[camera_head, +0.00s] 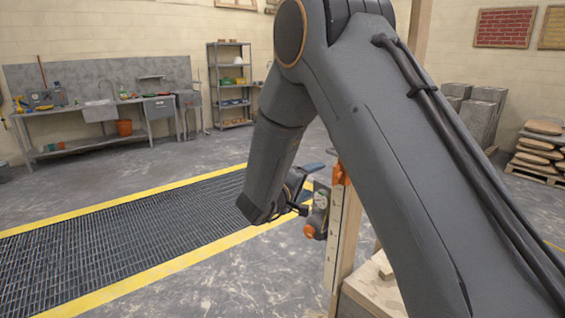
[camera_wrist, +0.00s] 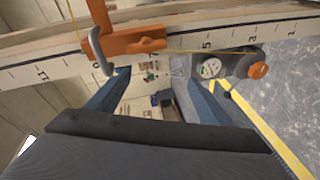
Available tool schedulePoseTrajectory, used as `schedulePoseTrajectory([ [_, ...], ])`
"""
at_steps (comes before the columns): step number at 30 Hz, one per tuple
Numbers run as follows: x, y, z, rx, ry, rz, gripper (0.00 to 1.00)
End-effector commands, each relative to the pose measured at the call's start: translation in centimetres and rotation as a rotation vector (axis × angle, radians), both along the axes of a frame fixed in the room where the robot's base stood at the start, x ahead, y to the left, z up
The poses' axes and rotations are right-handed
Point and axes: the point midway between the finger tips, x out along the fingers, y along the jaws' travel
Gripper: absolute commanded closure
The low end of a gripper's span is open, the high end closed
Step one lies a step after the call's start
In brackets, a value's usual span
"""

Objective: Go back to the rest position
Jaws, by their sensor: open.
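My gripper (camera_head: 306,184) is partly hidden behind my arm in the head view. It is beside an upright wooden post. In the wrist view my gripper (camera_wrist: 152,72) shows two blue-grey fingers spread apart, with nothing held between them. A wooden board with printed numbers (camera_wrist: 185,43) crosses in front of the fingertips. An orange clamp (camera_wrist: 130,41) is on the board near the left finger. A grey device with a round dial (camera_wrist: 211,68) and an orange knob is near the right finger. I cannot tell whether the fingers touch any of these.
The wooden post (camera_head: 343,235) rises close to my arm, with an orange clamp (camera_head: 341,174) on it. A floor grating (camera_head: 120,240) with yellow borders lies to the left. A workbench (camera_head: 95,107) and shelving (camera_head: 231,85) stand against the back wall. Stacked sacks (camera_head: 541,150) are at right.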

Motion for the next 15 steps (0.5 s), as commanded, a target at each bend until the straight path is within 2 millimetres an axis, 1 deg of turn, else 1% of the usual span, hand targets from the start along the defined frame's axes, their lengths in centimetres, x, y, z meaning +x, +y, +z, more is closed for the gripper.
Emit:
schedulePoseTrajectory([
  [1, 0.6, -0.5, -0.2, 0.096, -0.015, 0.054, 0.27],
  [4, 0.8, -0.2, -1.0, 0.306, -0.014, 0.16, 0.27],
  [5, 0.6, -0.1, -1.4, 0.366, -0.006, 0.185, 0.27],
  [8, -0.8, 0.2, -2.7, 0.563, 0.044, 0.242, 0.27],
  [11, -3.7, 0.3, -4.3, 0.749, 0.127, 0.256, 0.27],
  [14, -8.1, -0.1, -6.3, 0.924, 0.243, 0.218, 0.27],
  [15, -10.3, -0.4, -7.2, 0.986, 0.297, 0.187, 0.27],
])
